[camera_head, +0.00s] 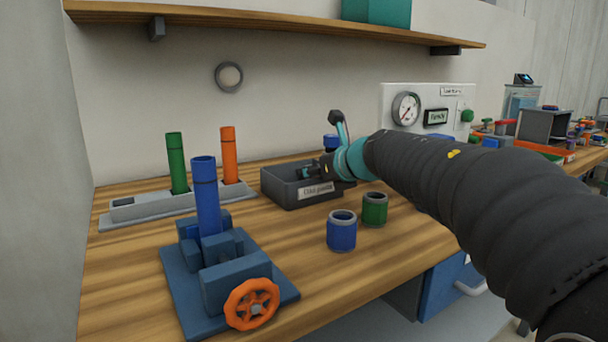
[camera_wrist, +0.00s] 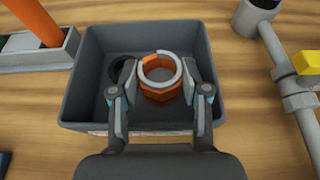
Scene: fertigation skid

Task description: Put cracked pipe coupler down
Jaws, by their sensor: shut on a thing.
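My gripper (camera_wrist: 159,92) is shut on an orange pipe coupler (camera_wrist: 158,94) with a grey ring rim. A gap shows in the rim at its upper left. In the wrist view the coupler is over the inside of a dark grey open bin (camera_wrist: 84,68); whether it touches the floor I cannot tell. In the head view my gripper (camera_head: 312,172) reaches down into the same bin (camera_head: 290,197), which has a white label on its front. The coupler is hidden there. A dark round thing (camera_wrist: 121,68) shows in the bin, left of the coupler.
A blue coupler (camera_head: 341,232) and a green coupler (camera_head: 374,210) stand in front of the bin. A blue vise (camera_head: 215,265) with an orange handwheel holds a blue pipe at left. A grey rack (camera_head: 130,211) holds green and orange pipes. A gauge panel (camera_head: 430,105) stands behind.

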